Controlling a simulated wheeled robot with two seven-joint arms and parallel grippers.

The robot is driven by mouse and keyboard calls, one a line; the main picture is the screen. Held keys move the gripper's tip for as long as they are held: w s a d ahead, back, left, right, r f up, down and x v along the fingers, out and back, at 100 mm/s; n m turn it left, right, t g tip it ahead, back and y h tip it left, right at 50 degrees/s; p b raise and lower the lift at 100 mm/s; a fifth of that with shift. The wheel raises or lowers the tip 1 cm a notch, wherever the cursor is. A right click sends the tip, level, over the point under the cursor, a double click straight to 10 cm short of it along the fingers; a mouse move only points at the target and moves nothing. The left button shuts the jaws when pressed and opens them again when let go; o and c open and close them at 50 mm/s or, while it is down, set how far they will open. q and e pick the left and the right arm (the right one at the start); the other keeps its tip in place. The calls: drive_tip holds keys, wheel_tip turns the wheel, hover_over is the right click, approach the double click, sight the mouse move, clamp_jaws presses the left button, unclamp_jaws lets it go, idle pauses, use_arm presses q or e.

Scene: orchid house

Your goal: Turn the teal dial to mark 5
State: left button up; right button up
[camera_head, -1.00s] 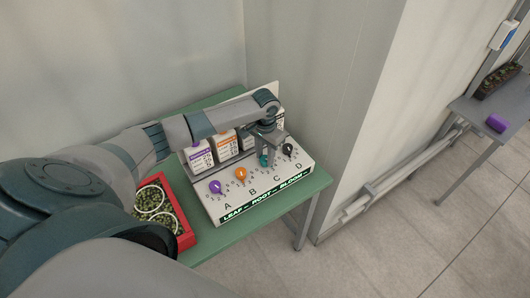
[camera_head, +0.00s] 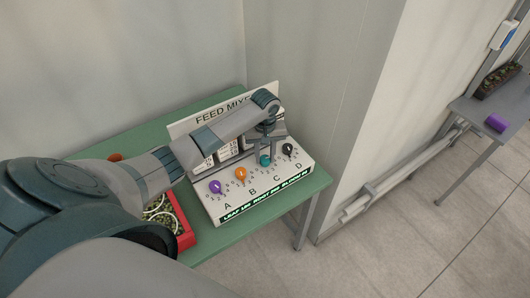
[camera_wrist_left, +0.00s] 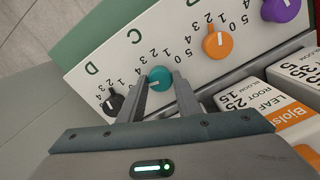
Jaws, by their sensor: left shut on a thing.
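The teal dial (camera_head: 265,161) sits third in the row of dials on the white feed mixer panel (camera_head: 205,196), above the letter C. In the left wrist view the teal dial (camera_wrist_left: 159,77) lies between the two fingertips of my left gripper (camera_wrist_left: 162,84), which is shut on it. A short white pointer line shows on the dial. Numbers ring it, partly hidden by the fingers, and I cannot tell which mark it points at. In the head view my left gripper (camera_head: 267,146) reaches down onto the dial from above. My right gripper is not in view.
Purple (camera_head: 215,187), orange (camera_head: 240,174) and black (camera_head: 288,149) dials flank the teal one. Labelled cards stand behind them, partly hidden by my arm. A red tray (camera_head: 183,228) is left of the panel on the green table (camera_head: 218,244). A wall corner stands close at right.

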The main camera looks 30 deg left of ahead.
use_arm(q)
drive_tip(key=shift+w+a+r+n, duration=0.1)
drive_tip(key=shift+r+n, duration=0.05)
drive_tip(key=shift+n, duration=0.35)
drive_tip(key=o, duration=1.1)
drive_tip(key=shift+r, duration=0.55)
wheel_tip(320, 180, up, 11)
drive_tip(key=b, duration=0.3)
wheel_tip(320, 180, up, 4)
hover_over(265, 158)
drive_tip(key=shift+r+p, duration=0.3)
drive_tip(key=shift+r, duration=0.3)
